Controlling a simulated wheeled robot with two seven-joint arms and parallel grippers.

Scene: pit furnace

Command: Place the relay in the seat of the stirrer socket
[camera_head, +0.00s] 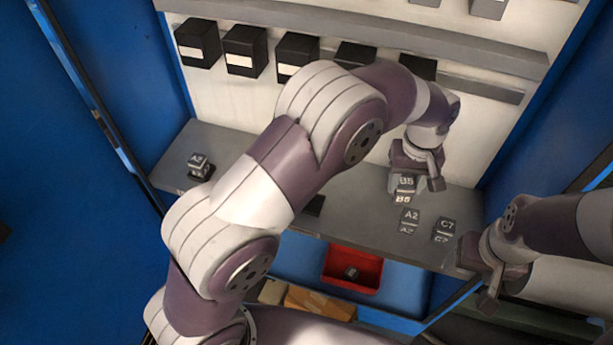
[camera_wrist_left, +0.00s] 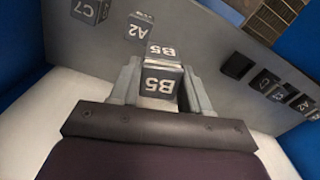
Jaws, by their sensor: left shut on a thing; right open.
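My left gripper (camera_head: 418,178) is shut on the dark relay marked B5 (camera_head: 404,186), at the back right of the grey shelf. In the left wrist view the B5 relay (camera_wrist_left: 160,82) sits between the fingers of my left gripper (camera_wrist_left: 158,88), with its label on two faces. I cannot tell whether it touches the shelf. My right gripper (camera_head: 488,283) is open and empty near the right front edge of the shelf. No label for the stirrer socket is readable; my left arm hides the middle of the shelf.
Relays A2 (camera_head: 409,219) and C7 (camera_head: 444,230) stand in front of B5 on the grey shelf (camera_head: 345,222). Another A2 block (camera_head: 198,164) is at the left end. A red bin (camera_head: 352,268) holds a dark piece below. Black boxes (camera_head: 245,50) line the back wall.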

